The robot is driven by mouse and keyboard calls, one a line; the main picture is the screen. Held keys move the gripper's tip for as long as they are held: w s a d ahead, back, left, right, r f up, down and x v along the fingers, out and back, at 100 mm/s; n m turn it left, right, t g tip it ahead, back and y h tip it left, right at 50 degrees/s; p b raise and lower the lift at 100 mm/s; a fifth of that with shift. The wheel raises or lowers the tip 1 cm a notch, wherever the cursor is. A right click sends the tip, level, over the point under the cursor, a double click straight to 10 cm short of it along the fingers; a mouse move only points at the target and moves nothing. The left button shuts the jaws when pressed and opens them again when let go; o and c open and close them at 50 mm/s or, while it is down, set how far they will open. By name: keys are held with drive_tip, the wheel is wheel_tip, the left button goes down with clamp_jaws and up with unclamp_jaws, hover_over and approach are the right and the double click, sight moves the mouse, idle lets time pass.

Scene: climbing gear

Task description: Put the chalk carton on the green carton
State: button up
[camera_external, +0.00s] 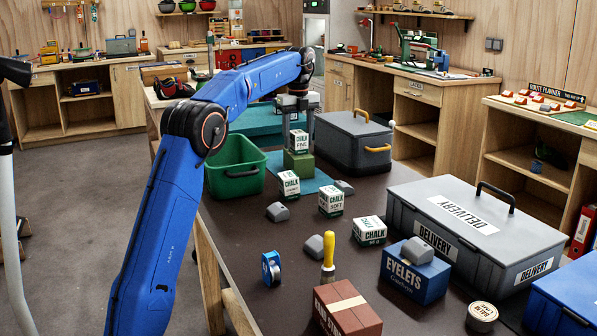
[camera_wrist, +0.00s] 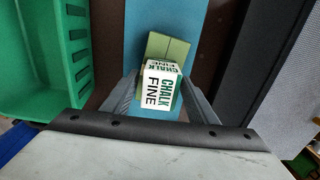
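The chalk carton (camera_external: 299,142), a small white and green box marked CHALK FINE, sits upright on top of the green carton (camera_external: 298,166) and appears to touch it. The green carton stands on a teal mat (camera_external: 317,183). My gripper (camera_external: 298,124) is directly above, pointing down, with its fingers apart. In the wrist view the chalk carton (camera_wrist: 160,88) lies between the two fingers, turned slightly against them, with narrow gaps beside it. The green carton (camera_wrist: 166,48) shows beyond it, partly hidden.
A green bin (camera_external: 236,172) stands left of the stack and a grey toolbox (camera_external: 353,143) right of it. Other chalk boxes, including one marked SOFT (camera_external: 331,201), and grey holds stand nearer. A large grey delivery case (camera_external: 475,233) fills the right side.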

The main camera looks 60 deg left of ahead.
sight(298, 132)
drive_tip(key=shift+r, duration=0.1)
drive_tip(key=shift+r, duration=3.8)
